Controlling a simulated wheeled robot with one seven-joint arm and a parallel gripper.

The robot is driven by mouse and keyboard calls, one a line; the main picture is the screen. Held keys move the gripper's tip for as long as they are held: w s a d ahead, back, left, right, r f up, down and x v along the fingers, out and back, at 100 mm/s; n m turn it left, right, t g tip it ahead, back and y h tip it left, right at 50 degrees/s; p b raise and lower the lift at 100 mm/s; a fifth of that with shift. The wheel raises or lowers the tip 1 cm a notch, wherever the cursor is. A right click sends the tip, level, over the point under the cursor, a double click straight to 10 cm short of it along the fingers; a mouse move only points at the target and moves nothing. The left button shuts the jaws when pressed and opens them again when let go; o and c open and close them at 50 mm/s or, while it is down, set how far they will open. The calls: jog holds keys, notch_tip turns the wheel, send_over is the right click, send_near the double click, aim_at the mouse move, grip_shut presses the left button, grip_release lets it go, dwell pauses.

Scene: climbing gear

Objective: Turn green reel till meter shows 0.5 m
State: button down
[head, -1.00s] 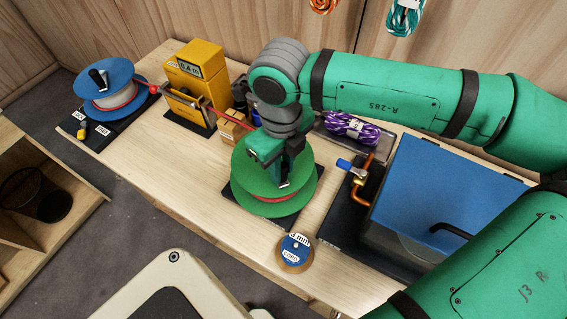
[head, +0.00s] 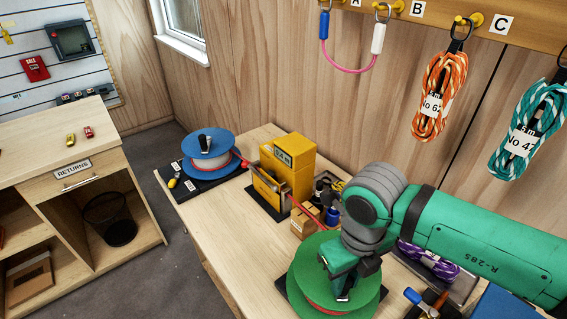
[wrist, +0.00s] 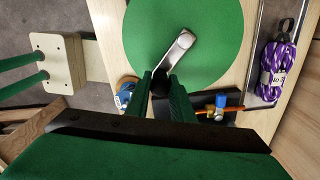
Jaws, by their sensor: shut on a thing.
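The green reel (head: 306,262) stands on the workbench, with a little red cord showing between its flanges. My gripper (head: 343,292) is over the reel, shut on the black knob (wrist: 161,83) of its silver crank arm (wrist: 178,52). In the wrist view the green reel's top flange (wrist: 145,35) fills the upper middle. The yellow meter (head: 296,150) stands behind the reel; its small display (head: 284,158) is too small to read surely. A red cord (head: 308,211) runs from the meter to the green reel. The blue reel (head: 208,150) stands beyond, at the far left end.
A purple rope bundle (head: 428,261) lies right of the green reel, partly behind my arm. A blue-handled fitting (head: 414,297) is near it. Orange (head: 439,95) and teal (head: 527,130) ropes hang on the wall. A returns counter (head: 75,150) stands left, across a floor gap.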

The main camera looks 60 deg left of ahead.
jog(key=c, duration=1.5)
grip_release()
jog(key=shift+s, duration=0.1)
jog(key=shift+o, duration=0.2)
jog(key=shift+w+r, duration=0.1)
jog(key=shift+w, duration=0.1)
jog(key=shift+w+r, duration=0.1)
jog(key=shift+r, duration=0.15)
notch_tip(320, 180, up, 9)
jog(key=shift+d+r, duration=0.1)
jog(key=shift+r, duration=0.05)
jog(key=shift+s+r, duration=0.25)
jog(key=shift+r, duration=0.15)
